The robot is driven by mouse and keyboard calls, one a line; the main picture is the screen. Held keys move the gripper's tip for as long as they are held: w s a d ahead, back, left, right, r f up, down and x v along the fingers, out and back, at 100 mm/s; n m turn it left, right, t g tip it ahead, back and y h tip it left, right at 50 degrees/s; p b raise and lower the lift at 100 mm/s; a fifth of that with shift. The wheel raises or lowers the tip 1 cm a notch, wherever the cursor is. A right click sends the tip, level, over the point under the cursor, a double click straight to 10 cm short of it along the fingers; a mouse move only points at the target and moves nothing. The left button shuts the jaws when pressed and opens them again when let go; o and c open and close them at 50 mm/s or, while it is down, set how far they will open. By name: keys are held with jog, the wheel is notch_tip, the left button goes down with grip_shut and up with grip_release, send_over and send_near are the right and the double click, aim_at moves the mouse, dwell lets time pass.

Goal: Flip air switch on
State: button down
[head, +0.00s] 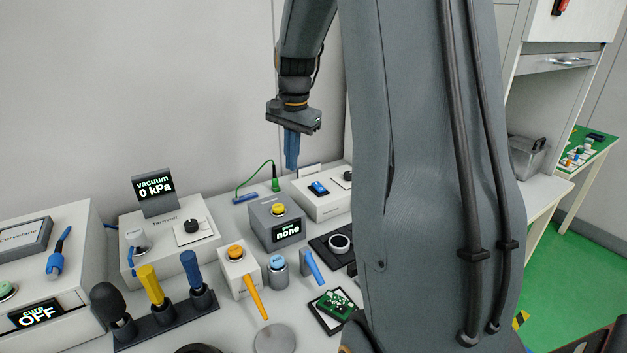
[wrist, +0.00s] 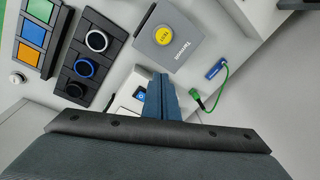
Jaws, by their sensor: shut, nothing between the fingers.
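My gripper (head: 292,166) points down with its blue fingers shut and empty. In the head view it hangs above the back of a white box (head: 329,204) at the back right. This box carries a blue rocker switch (head: 319,188), likely the air switch, and a dark knob (head: 347,176). In the wrist view the shut gripper (wrist: 160,77) lies over the box, and the blue switch (wrist: 140,96) shows just left of the fingers, partly near them. They appear apart from the switch in the head view. I cannot tell which way the rocker is tipped.
A grey box (head: 268,232) with a yellow button and a screen reading "none" stands left of the white box. A green cable (head: 275,184) lies behind it. A black holder (head: 338,243) is in front. The vacuum display (head: 153,189) reads 0 kPa.

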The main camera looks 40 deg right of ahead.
aim_at(315, 183)
jog(key=w+d+r+m, duration=0.1)
jog(key=w+d+m, duration=0.1)
jog(key=d, duration=0.3)
jog(key=w+d+r+m+b, duration=0.1)
jog(key=w+d+m, duration=0.1)
jog(key=d, duration=0.4)
jog(key=shift+d+r+m, duration=0.25)
jog(key=shift+r+m, duration=0.1)
jog(key=shift+m, duration=0.45)
jog(key=shift+w+f, duration=0.1)
jog(key=f+p, duration=0.1)
jog(key=f, duration=0.3)
jog(key=w+f+p, duration=0.1)
jog(key=f, duration=0.4)
jog(key=w+f+p, duration=0.1)
jog(key=f, duration=0.3)
jog(key=shift+w+f, duration=0.1)
jog(key=shift+f, duration=0.2)
jog(key=shift+d, duration=0.15)
